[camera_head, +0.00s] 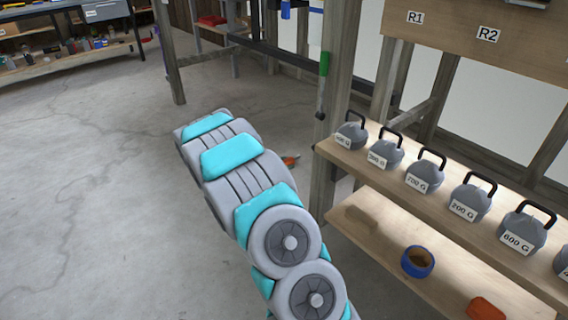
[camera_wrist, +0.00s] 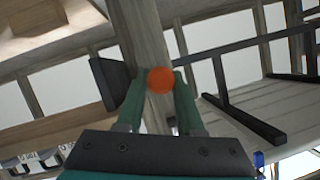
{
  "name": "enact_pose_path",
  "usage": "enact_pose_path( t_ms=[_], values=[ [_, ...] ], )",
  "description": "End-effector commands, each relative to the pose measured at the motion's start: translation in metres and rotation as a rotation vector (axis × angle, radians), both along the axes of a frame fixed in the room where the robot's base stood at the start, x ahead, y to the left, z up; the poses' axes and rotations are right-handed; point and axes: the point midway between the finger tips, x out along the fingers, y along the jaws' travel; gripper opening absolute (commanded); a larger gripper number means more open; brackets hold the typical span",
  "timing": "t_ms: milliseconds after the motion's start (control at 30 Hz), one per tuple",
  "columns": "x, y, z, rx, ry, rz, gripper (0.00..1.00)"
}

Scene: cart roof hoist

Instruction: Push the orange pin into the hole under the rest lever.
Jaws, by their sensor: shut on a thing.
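My gripper (camera_wrist: 160,84) shows in the wrist view with its two green fingers closed on the orange pin (camera_wrist: 160,79). The pin's round orange end faces the camera, in front of a wooden post (camera_wrist: 146,40). A dark bracket-like part (camera_wrist: 112,83) sits left of the fingers. In the head view my arm hides the gripper; a small orange patch (camera_head: 290,161) shows just past the arm, beside the post. A lever with a green handle (camera_head: 324,64) and dark lower end hangs on the post; I cannot tell if it is the rest lever. The hole is not visible.
A wooden shelf (camera_head: 385,176) right of the arm carries several grey labelled weights (camera_head: 421,177). A lower shelf (camera_head: 440,290) holds a blue ring-shaped roll (camera_head: 417,262) and an orange block (camera_head: 486,309). The concrete floor (camera_head: 90,200) to the left is clear.

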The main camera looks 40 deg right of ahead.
Motion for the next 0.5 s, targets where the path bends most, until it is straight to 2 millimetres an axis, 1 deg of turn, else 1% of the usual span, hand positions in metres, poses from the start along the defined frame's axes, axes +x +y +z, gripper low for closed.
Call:
enact_pose_path(
  t_ms=[267, 500],
  values=[
    [0.000, 0.003, 0.000, 0.000, 0.005, 0.002, 0.00],
    [0.002, -0.019, 0.000, 0.000, 0.003, 0.000, 0.00]
  ],
)
